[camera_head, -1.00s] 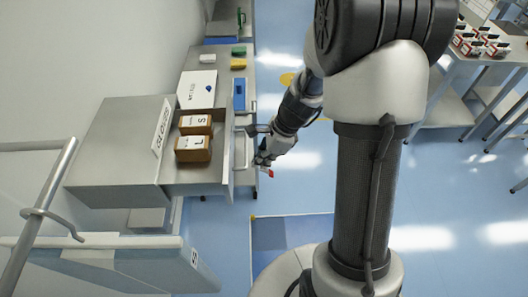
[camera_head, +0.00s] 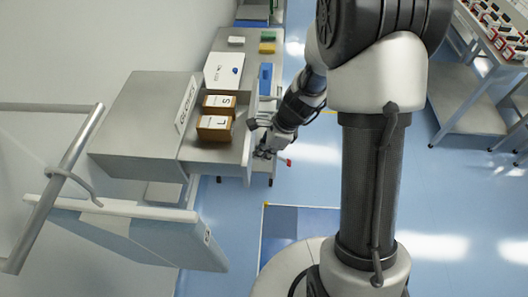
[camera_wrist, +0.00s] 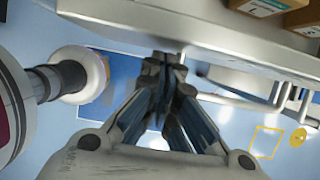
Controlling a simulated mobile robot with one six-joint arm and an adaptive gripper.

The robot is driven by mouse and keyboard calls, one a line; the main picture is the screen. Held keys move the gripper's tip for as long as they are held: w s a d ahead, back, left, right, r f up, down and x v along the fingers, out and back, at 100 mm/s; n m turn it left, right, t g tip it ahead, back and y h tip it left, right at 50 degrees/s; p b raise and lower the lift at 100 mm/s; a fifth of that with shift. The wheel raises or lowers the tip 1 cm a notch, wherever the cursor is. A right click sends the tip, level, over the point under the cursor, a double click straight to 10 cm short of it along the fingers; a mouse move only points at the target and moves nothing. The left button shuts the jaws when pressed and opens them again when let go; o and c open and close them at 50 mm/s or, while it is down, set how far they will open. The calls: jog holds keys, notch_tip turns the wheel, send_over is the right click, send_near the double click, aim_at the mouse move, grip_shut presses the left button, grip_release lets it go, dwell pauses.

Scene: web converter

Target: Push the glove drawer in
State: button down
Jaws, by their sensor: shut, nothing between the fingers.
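The glove drawer (camera_head: 205,153) is pulled out of its grey cabinet (camera_head: 130,120), below a sign reading GLOVES (camera_head: 186,103). Two brown glove boxes, S (camera_head: 219,104) and L (camera_head: 214,127), stand in it. My gripper (camera_head: 264,152) is just outside the drawer front, partly hidden by the drawer's front panel and my arm. In the wrist view, my gripper (camera_wrist: 165,62) is shut and empty, its fingertips close to the grey drawer front (camera_wrist: 180,38). I cannot tell whether they touch it.
A bar handle (camera_wrist: 245,103) runs beside the gripper in the wrist view. A counter with a white box (camera_head: 223,69) and a blue item (camera_head: 265,78) lies beyond the drawer. A metal rail (camera_head: 65,160) and a blue panel (camera_head: 140,238) are at left.

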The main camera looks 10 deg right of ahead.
jog(key=p, duration=0.5)
send_over(208, 160)
jog(key=shift+a, duration=0.1)
dwell(0.3)
